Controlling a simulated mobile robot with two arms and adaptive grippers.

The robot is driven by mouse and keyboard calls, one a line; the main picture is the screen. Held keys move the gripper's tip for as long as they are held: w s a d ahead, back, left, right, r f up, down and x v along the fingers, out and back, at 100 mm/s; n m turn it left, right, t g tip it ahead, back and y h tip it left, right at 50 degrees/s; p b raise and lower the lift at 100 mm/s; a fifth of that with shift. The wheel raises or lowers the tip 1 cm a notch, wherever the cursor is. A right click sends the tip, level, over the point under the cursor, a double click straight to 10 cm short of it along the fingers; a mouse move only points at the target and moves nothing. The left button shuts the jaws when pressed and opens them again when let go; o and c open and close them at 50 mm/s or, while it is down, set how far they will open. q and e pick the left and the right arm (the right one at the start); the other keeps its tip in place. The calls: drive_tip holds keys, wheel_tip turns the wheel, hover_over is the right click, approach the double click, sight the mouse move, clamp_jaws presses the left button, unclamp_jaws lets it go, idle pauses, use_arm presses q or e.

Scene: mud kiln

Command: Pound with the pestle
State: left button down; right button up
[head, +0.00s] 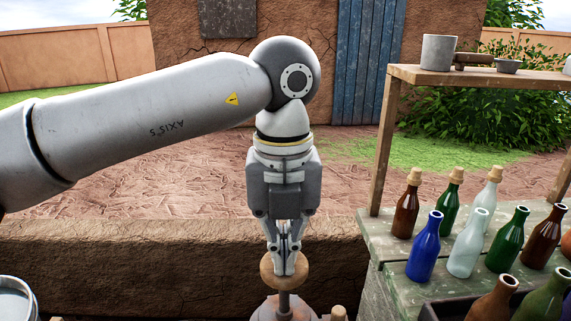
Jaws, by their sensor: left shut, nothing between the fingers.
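The pestle (267,278) has a round wooden knob on top and a dark shaft below it. It stands upright at the bottom centre of the head view, its shaft going down to a rounded grey-brown thing (262,311), perhaps the mortar, cut off by the frame edge. My left gripper (289,271) points straight down over the knob. Its fingers are shut with nothing between them, and their tips overlap the knob in the picture; I cannot tell whether they touch it. My right gripper is not in view.
A green wooden shelf (385,245) at the right holds several glass bottles, some corked. Its upper board (490,79) carries a grey cup (438,53). A low mud wall (130,265) runs across behind the pestle. A metal bucket (17,298) is at the bottom left.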

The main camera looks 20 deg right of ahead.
use_arm(q)
wheel_tip(320, 180, up, 15)
drive_tip(key=p, duration=1)
drive_tip(key=shift+f, duration=0.15)
wheel_tip(320, 180, up, 5)
drive_tip(key=p, duration=0.4)
